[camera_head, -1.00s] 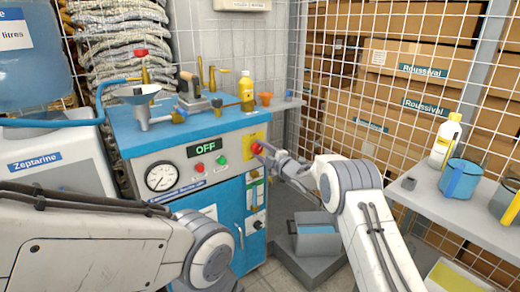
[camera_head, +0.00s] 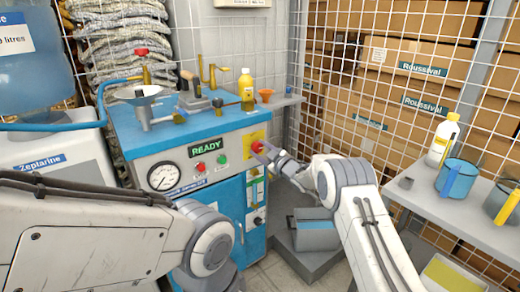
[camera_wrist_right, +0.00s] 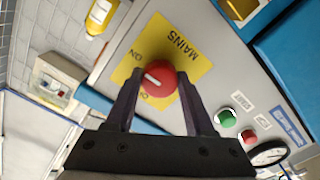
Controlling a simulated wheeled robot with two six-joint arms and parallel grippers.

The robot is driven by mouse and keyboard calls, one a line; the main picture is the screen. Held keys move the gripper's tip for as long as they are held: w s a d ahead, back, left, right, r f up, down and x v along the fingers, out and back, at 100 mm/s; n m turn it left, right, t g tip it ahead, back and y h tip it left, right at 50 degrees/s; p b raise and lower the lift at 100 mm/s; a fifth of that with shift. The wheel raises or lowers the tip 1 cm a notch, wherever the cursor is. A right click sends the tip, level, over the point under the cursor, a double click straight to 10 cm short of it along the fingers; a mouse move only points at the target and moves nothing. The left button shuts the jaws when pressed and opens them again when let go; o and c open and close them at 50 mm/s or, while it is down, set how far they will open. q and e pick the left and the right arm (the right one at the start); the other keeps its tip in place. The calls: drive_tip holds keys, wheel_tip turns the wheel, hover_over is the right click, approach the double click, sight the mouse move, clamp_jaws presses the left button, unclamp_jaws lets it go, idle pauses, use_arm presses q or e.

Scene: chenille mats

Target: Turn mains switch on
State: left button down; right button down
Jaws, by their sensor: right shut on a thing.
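The mains switch is a red round knob (camera_wrist_right: 158,78) with a white line, on a yellow plate (camera_wrist_right: 188,48) marked MAINS in the right wrist view. In the head view the knob (camera_head: 257,146) is on the right of the machine's front. My right gripper (camera_wrist_right: 158,92) is shut on the knob, one finger on each side; in the head view the gripper (camera_head: 264,153) reaches it from the right. The machine's display (camera_head: 205,148) reads READY in green. My left arm crosses the lower left of the head view; its gripper is out of view.
The blue-topped machine (camera_head: 190,130) has a dial gauge (camera_head: 164,176), a red button and a green button. A side shelf (camera_head: 462,205) at the right holds a bottle (camera_head: 443,140) and mugs.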

drive_tip(key=shift+f, duration=0.1)
idle(0.4)
drive_tip(key=shift+c, duration=1.3)
unclamp_jaws()
drive_tip(key=shift+d, duration=0.1)
drive_tip(key=v, duration=1)
drive_tip(key=shift+s+p, duration=0.2)
drive_tip(key=shift+p, duration=0.2)
drive_tip(key=shift+d, duration=0.1)
